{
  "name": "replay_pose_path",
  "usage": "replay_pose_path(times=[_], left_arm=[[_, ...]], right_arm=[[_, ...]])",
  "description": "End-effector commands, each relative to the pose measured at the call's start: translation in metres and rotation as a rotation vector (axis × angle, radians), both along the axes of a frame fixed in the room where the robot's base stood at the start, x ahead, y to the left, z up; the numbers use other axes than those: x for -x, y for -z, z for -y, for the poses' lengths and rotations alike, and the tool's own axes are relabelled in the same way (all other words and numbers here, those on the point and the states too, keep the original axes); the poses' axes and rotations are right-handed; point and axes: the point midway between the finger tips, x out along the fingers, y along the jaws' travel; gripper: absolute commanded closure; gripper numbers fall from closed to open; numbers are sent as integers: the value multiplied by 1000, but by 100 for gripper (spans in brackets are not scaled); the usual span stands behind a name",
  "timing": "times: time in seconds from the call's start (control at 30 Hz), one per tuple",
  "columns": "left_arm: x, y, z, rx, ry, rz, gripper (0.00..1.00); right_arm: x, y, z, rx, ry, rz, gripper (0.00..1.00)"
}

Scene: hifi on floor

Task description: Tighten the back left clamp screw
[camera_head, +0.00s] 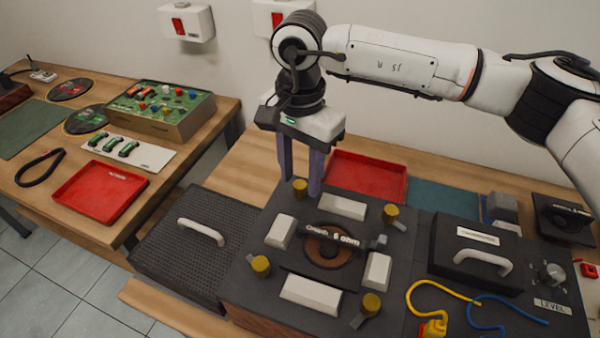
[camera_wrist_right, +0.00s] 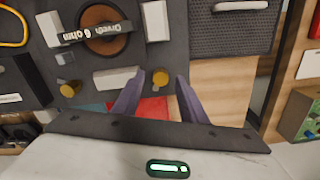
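The back left clamp screw (camera_head: 300,187) has a gold knob and stands at the back left corner of the dark speaker fixture (camera_head: 240,285). My right gripper (camera_head: 300,184) points down at this knob, its two purple-grey fingers apart. In the right wrist view the knob (camera_wrist_right: 160,80) shows in the gap between the open fingertips (camera_wrist_right: 161,76); I see no contact with either finger. Other gold clamp screws stand at the back right (camera_head: 390,213), front left (camera_head: 261,264) and front right (camera_head: 371,304). A speaker driver (camera_head: 325,257) labelled "6 ohm" sits in the middle. My left gripper is not in view.
White blocks (camera_head: 342,207) surround the driver. A black box with a handle (camera_head: 478,250) and yellow and blue cables (camera_head: 440,290) lie right. A dark grille panel (camera_head: 185,250) lies left. A red tray (camera_head: 365,178) sits behind. A side table (camera_head: 150,150) holds more parts.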

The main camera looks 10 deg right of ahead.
Motion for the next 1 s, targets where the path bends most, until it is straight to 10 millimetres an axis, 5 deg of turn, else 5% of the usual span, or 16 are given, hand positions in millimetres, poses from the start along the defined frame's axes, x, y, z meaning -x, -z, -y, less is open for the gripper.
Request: replay_pose_path(times=[0.4,0.67,1.0], left_arm=[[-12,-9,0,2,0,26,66],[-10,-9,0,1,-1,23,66],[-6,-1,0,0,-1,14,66]], right_arm=[[0,12,0,-1,-1,1,61],[0,12,0,-1,-1,1,100],[0,13,0,-1,46,2,100]])
